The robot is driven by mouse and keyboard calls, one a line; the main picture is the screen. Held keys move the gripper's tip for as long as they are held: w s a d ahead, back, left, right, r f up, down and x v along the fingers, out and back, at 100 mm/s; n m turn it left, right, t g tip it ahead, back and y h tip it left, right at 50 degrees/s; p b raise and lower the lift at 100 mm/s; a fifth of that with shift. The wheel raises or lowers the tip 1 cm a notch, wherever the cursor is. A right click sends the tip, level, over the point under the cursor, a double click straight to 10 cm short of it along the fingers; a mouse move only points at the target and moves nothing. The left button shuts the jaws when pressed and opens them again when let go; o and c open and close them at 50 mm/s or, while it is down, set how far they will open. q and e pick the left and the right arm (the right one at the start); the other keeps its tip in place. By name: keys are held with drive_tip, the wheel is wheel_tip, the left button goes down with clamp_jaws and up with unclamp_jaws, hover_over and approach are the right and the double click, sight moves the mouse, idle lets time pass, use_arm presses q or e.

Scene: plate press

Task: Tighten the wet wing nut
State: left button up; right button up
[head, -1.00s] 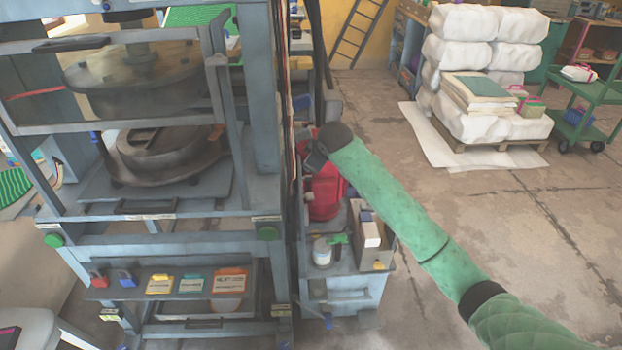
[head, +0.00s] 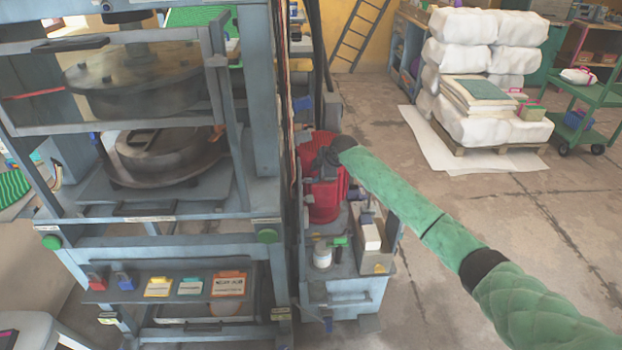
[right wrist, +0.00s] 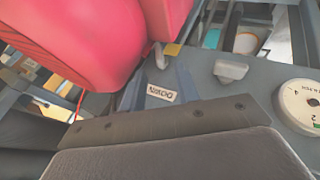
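I cannot make out a wet wing nut in either view. My right gripper (head: 322,163) is in front of the red machine housing (head: 323,200) at the side of the press, small and dark in the head view. In the right wrist view, two blue-grey fingers (right wrist: 160,88) stand apart past the dark gripper body. Only a bench surface with a small printed label (right wrist: 161,93) shows between them. The red housing (right wrist: 95,40) fills the upper left of that view, close to the fingers. My left gripper is not in view.
The grey press frame (head: 268,120) stands left of my right arm. A white round container (head: 322,254) and a pale box (head: 370,232) sit on the side bench. A pallet of white sacks (head: 470,85) stands behind on open floor.

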sight(311, 179)
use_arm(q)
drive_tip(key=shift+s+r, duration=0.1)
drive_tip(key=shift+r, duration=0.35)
use_arm(e)
drive_tip(key=shift+x, duration=2.4)
clamp_jaws()
drive_tip(key=shift+r, duration=0.15)
drive_tip(key=shift+w+a+r+g+p, duration=0.15)
drive_tip(key=shift+g+p, duration=0.1)
drive_tip(key=shift+g, duration=0.15)
drive_tip(key=shift+w+d+g+p, duration=0.1)
drive_tip(key=shift+g+p, duration=0.1)
drive_tip(key=shift+g, duration=0.2)
drive_tip(key=shift+w+m+g, duration=0.1)
drive_tip(key=shift+m+g, duration=0.2)
drive_tip(key=shift+g, duration=0.1)
drive_tip(key=shift+w+g, duration=0.1)
drive_tip(key=shift+g, duration=0.2)
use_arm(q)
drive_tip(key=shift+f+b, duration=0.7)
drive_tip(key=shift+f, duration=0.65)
use_arm(e)
drive_tip(key=shift+w+m+g, duration=0.15)
drive_tip(key=shift+m+g, duration=0.15)
drive_tip(key=shift+g, duration=0.9)
